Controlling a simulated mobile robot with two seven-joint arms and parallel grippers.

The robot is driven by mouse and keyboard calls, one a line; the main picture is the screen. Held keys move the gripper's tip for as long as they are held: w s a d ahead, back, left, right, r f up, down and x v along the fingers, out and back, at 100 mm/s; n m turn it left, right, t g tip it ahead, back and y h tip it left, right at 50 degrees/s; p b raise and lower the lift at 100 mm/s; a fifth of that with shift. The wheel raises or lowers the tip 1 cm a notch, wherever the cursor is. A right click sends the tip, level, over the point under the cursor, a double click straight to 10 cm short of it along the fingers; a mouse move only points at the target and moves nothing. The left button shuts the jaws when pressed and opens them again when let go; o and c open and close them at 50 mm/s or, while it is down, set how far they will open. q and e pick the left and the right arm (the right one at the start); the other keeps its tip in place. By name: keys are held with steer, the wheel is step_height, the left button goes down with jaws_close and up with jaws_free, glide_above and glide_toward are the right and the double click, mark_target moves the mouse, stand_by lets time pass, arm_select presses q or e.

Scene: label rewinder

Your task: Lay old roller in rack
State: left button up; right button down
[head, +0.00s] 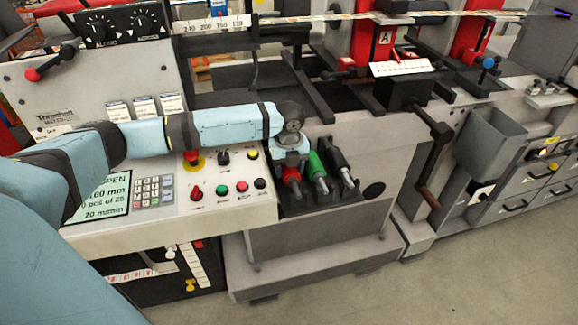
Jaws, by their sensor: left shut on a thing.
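The rack (316,206) is a dark tray on the front of the machine, right of the control panel. A red roller (291,177), a green roller (317,170) and a black roller (341,166) lie side by side at it, tilted. My left gripper (289,161) is over the left end of the rack, shut on the red roller. The gripper hides the roller's upper end. I cannot tell whether the red roller rests fully in the rack. My right gripper is not in view.
The control panel (225,203) with knobs and buttons lies under my left arm. A crank handle (435,150) and a grey bin (490,140) stand to the right. Dark bars (310,90) cross behind the rack. The floor (480,270) in front is clear.

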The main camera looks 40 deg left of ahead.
arm_select(q)
steer(key=shift+f, duration=0.1)
steer(key=o, duration=1.2)
steer(key=shift+o, duration=0.2)
step_height(320, 180, up, 2)
steer(key=shift+r+p, duration=0.2)
steer(key=shift+p, duration=1.05)
step_height(320, 180, up, 6)
steer(key=p, duration=0.6)
steer(key=shift+r+p, duration=0.15)
steer(key=shift+p, duration=0.2)
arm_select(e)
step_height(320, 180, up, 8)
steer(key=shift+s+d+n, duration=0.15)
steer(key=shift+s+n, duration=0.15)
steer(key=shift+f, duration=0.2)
